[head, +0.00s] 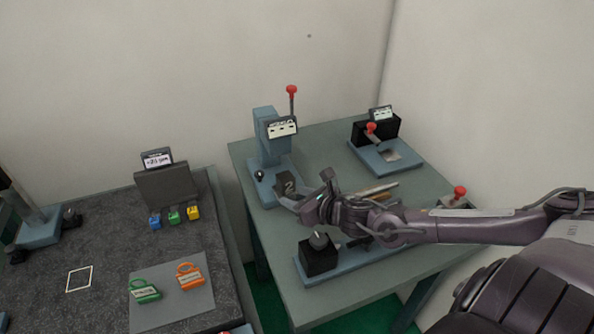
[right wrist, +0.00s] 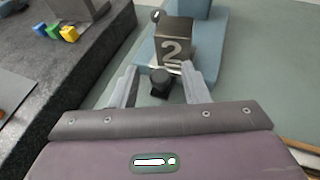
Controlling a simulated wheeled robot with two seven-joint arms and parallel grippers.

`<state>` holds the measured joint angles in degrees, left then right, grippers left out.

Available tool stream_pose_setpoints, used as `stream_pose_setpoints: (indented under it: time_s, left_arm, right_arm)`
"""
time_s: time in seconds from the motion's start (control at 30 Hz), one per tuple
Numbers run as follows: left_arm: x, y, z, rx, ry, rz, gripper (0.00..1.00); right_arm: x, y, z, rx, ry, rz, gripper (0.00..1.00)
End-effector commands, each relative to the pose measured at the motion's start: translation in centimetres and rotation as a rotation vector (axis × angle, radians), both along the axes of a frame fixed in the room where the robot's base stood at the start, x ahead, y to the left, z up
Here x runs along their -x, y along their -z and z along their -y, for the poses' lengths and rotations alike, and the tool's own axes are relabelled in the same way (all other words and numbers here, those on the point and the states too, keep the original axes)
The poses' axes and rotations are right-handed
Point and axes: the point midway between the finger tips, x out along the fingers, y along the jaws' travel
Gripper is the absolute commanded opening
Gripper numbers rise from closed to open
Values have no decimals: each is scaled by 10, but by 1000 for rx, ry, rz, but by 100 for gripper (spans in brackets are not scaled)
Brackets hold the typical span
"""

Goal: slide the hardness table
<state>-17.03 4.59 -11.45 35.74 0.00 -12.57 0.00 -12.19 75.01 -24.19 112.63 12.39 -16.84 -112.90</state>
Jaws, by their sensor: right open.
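The blue tester (head: 268,130) stands at the back left of the green table, with a red-knobbed lever (head: 291,92) and a small display (head: 282,127). A dark block marked 2 (head: 289,184) sits over its base; in the right wrist view the block (right wrist: 174,42) is just beyond my fingertips. A short black knob (right wrist: 160,82) shows between the fingers, with gaps on both sides. I cannot tell which part is named the hardness table. My right gripper (head: 284,200) is open and empty close to the block; it also shows in the right wrist view (right wrist: 160,70).
A black device with a red lever (head: 376,130) stands at the back right. A black dial block (head: 319,255) on a blue plate is under my arm, near rods (head: 375,189). The left bench holds coloured cubes (head: 174,217) and green and orange tags (head: 190,277).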

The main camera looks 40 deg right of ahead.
Motion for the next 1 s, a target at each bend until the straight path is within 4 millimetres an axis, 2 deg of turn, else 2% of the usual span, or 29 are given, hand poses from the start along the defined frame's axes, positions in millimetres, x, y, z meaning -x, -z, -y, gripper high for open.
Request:
stream_pose_setpoints:
  time_s: [0.17,0.8,1.0]
  left_arm:
    - [8,-2,0,-1,0,-12,29]
    - [4,-26,1,0,0,-7,29]
    - [4,-26,1,1,0,-6,29]
  right_arm:
    - [0,-30,0,9,-5,0,42]
    - [0,-158,0,9,-4,8,42]
    - [1,-185,0,5,-2,5,42]
